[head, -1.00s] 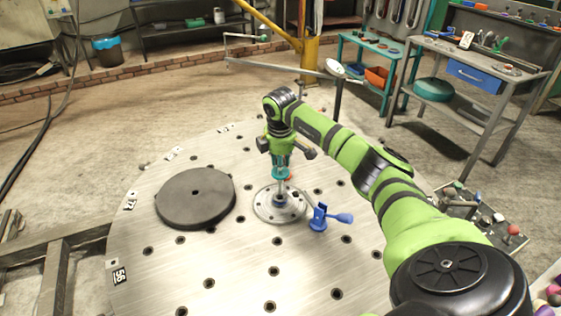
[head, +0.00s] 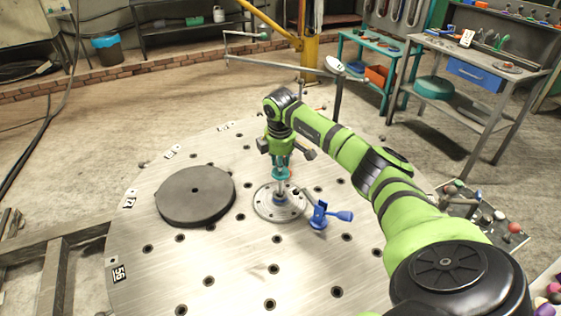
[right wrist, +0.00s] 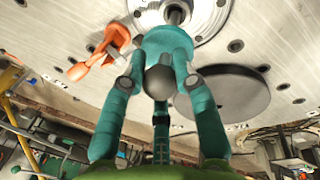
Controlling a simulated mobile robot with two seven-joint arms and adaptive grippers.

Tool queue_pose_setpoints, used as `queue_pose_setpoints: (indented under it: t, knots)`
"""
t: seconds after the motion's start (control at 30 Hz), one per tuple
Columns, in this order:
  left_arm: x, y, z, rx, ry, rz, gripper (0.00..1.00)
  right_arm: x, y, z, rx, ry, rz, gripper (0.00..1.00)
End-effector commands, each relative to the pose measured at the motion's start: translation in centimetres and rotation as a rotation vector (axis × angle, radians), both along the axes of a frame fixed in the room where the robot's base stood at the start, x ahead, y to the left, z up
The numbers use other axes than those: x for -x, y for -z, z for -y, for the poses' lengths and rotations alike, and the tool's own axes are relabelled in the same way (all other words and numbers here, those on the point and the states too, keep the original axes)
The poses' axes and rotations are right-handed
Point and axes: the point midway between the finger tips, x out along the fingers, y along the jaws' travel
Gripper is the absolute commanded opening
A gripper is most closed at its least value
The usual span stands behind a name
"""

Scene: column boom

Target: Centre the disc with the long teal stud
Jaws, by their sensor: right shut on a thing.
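My right gripper (head: 281,174) points down over the round steel table and is shut on the teal head of the stud (right wrist: 167,48). The stud stands upright, its bare metal shank (head: 281,188) running down to a blue-grey collar at the middle of a silver disc (head: 263,209). The disc lies flat on the table and has holes around its rim. In the right wrist view the fingers close around the teal head and the silver disc (right wrist: 207,20) lies beyond it. How far the shank goes into the disc is hidden by the collar. My left gripper is not in view.
A blue clamp (head: 319,215) stands at the disc's right edge. An orange clamp (right wrist: 100,55) stands beside the disc in the right wrist view. A thick dark round plate (head: 195,196) lies left of the disc. The table's front (head: 235,265) is clear, with several holes.

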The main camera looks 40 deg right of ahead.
Motion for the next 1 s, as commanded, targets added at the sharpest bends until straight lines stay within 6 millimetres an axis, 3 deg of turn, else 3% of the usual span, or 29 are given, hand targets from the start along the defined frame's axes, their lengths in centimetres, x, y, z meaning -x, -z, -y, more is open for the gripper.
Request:
queue_pose_setpoints:
  t: [1.0]
  knots:
    - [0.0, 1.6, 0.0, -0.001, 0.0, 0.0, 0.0, 0.0, 2.6, 0.0, 0.001, 0.0, 0.001, 0.0]
